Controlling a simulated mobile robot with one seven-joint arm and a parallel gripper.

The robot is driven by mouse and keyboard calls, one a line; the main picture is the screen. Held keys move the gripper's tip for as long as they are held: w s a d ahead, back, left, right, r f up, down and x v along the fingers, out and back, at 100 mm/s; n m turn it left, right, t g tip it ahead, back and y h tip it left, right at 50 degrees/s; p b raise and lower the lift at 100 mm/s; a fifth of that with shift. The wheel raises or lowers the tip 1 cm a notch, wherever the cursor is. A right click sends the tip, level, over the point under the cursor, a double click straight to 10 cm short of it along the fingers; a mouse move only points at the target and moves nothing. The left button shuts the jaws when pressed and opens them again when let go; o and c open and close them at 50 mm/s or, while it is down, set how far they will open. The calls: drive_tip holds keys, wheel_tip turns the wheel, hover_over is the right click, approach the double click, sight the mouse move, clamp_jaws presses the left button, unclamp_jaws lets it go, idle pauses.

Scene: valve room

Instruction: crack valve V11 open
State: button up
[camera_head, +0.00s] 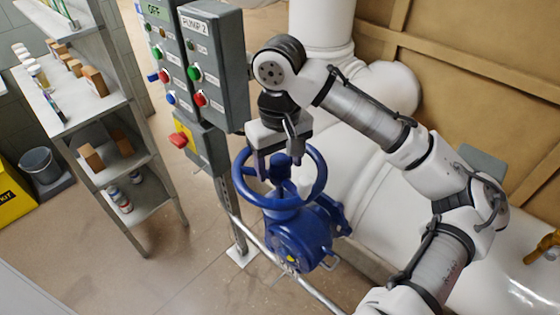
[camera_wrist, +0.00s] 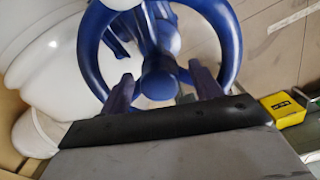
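A blue valve with a round handwheel (camera_head: 322,180) stands at the middle of the head view, on a blue body (camera_head: 298,240) beside the white pipes. No V11 label is readable. My gripper (camera_head: 278,160) points down at the wheel from above. In the wrist view the wheel (camera_wrist: 232,45) fills the top middle, with its blue hub (camera_wrist: 158,82) between my two fingers. My gripper (camera_wrist: 162,84) is open there, with gaps showing on both sides of the hub. I cannot tell whether a finger touches the wheel or a spoke.
Grey control boxes (camera_head: 215,65), one marked PUMP 2, stand on a post just left of my gripper. A shelf rack (camera_head: 150,200) with small goods is further left. Large white pipes (camera_head: 365,200) lie behind and right. A yellow box (camera_wrist: 284,110) shows in the wrist view.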

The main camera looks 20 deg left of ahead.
drive_tip(key=shift+r, duration=3.15)
wheel_tip(320, 180, up, 6)
drive_tip(key=shift+s+f, duration=0.1)
